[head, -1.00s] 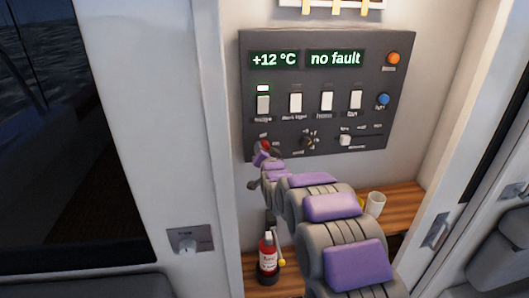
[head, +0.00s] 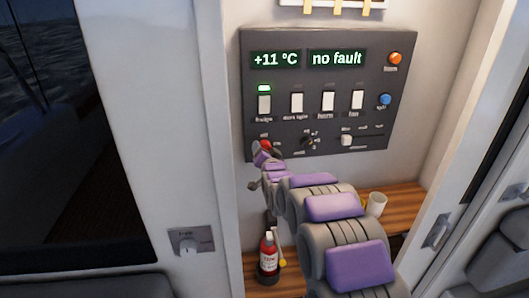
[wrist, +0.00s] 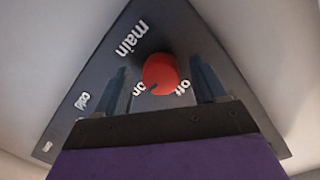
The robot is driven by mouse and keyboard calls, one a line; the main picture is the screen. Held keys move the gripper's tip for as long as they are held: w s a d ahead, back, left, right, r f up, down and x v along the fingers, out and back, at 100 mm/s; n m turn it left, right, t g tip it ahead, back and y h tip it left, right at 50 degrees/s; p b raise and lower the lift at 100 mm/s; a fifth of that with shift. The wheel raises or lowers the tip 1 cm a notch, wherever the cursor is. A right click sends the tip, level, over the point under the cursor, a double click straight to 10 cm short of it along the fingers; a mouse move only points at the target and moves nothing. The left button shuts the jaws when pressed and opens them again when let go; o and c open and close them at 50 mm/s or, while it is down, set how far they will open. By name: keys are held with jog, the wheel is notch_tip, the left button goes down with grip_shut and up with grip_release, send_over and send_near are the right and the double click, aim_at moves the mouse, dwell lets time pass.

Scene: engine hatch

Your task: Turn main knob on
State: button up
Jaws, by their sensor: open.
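The main knob (wrist: 160,73) is a round red knob on the dark panel, under the label "main" in the wrist view. "On" and "off" labels show on either side of it, and its dark pointer mark faces the "on" side. In the head view the red knob (head: 265,145) is at the panel's lower left, partly hidden by my arm. My gripper (wrist: 165,85) is open, with one finger on each side of the knob. I cannot tell whether the fingers touch it.
The control panel (head: 318,125) carries white switches, an orange button (head: 395,58), a blue button (head: 386,99) and displays reading "+11 °C" and "no fault". Below are a wooden shelf (head: 405,194), a white cup (head: 376,204) and a red extinguisher (head: 268,262).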

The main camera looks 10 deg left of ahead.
jog(key=v, duration=1.7)
jog(key=shift+s, duration=0.1)
jog(key=s+d+f+n+g+h+b, duration=0.1)
jog(key=s+d+f+g, duration=0.35)
jog(key=s, duration=0.55)
jog(key=s+d+f+n+g+h+b, duration=0.1)
jog(key=s+d+f+g+h+b, duration=0.15)
jog(key=s+d+g, duration=0.55)
jog(key=s+d+f+n+g+h+b, duration=0.1)
jog(key=s+d+f, duration=0.25)
jog(key=s, duration=0.95)
jog(key=s+d+g, duration=0.2)
jog(key=s+g, duration=0.2)
jog(key=s, duration=1.1)
jog(key=shift+d+r+n+g+b, duration=0.2)
jog(key=shift+d+n+g+b, duration=0.1)
jog(key=shift+n+g, duration=0.1)
jog(key=shift+s, duration=0.1)
jog(key=shift+c, duration=0.3)
